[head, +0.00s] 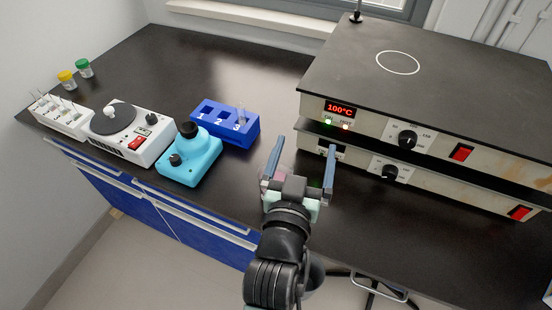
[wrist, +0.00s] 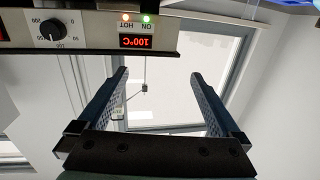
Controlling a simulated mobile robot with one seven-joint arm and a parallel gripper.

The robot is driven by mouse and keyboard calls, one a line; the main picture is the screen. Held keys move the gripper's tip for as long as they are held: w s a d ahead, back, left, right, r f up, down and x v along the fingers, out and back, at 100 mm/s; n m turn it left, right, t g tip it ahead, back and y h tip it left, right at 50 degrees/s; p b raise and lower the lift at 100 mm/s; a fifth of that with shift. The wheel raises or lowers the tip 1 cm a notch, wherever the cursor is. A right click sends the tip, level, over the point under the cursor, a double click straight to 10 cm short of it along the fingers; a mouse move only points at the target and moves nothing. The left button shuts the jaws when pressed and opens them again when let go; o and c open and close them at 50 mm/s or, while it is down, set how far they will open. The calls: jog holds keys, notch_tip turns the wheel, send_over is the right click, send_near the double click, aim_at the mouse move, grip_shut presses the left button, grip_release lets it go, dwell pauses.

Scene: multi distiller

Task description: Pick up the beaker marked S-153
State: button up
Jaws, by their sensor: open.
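My gripper (head: 306,143) is open and empty, in front of the hot plates in the head view. Its two fingers also show in the wrist view (wrist: 160,73), with nothing between them but the window and wall beyond. I cannot read the marking S-153 on anything.
Two stacked hot plates (head: 345,75) stand at the right, the upper reading 100°C with its HOT light on. A blue numbered rack (head: 225,125), a cyan device (head: 190,160), a white stirrer (head: 128,147) and a vial rack (head: 62,122) line the left.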

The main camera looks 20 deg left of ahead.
jog(key=s+a+f+n+g+p, duration=0.1)
jog(key=s+a+f+g+p, duration=0.25)
jog(key=s+f+p, duration=0.5)
send_near(277, 171)
jog(key=shift+g+y, duration=0.3)
jog(key=shift+g, duration=0.15)
jog(key=x, duration=0.4)
jog(key=p+x, duration=0.1)
jog(key=x, duration=0.1)
jog(key=shift+w+d+r, duration=0.1)
jog(key=shift+w+d, duration=0.1)
jog(key=shift+w, duration=0.15)
jog(key=shift+c, duration=0.3)
jog(key=shift+r, duration=0.1)
jog(key=c, duration=1.5)
